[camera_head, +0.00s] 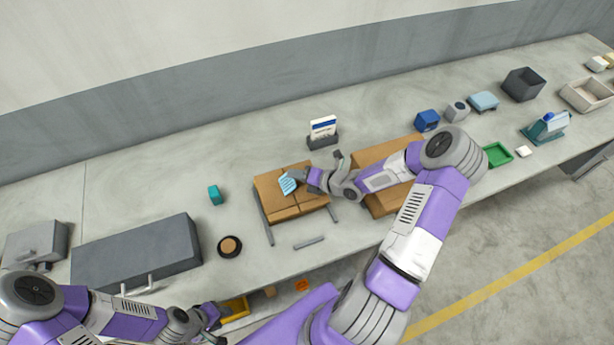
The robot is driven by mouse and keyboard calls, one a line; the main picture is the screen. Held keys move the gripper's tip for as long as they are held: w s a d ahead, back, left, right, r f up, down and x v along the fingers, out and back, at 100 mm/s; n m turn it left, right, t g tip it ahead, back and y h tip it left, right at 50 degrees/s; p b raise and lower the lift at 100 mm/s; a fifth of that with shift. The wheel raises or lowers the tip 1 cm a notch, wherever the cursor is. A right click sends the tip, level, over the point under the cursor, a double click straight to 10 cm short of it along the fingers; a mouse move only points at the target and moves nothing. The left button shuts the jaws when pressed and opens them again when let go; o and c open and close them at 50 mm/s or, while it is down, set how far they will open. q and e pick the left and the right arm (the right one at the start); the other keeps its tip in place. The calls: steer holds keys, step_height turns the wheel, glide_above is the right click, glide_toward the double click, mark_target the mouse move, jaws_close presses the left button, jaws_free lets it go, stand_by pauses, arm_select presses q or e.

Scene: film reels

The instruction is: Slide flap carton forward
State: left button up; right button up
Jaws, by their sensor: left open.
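A brown carton (282,207) with seams across its top sits on the table at the centre, between grey bars. A second brown box (375,154) stands to its right, partly hidden by my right arm. I cannot tell for certain which is the flap carton. My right gripper (295,178) is over the top of the central carton, at a light blue striped piece (286,185). Its fingers are too small to tell whether they hold it. My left gripper (217,314) is open at the table's front edge, low in the view, apart from both cartons.
A card holder (323,134) stands behind the cartons. A loose grey bar (309,242) lies in front. A yellow bin (237,308) is below the edge.

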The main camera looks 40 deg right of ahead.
steer(key=shift+w+a+f, duration=0.25)
steer(key=shift+w, duration=0.25)
jaws_close()
steer(key=shift+s+a, duration=0.1)
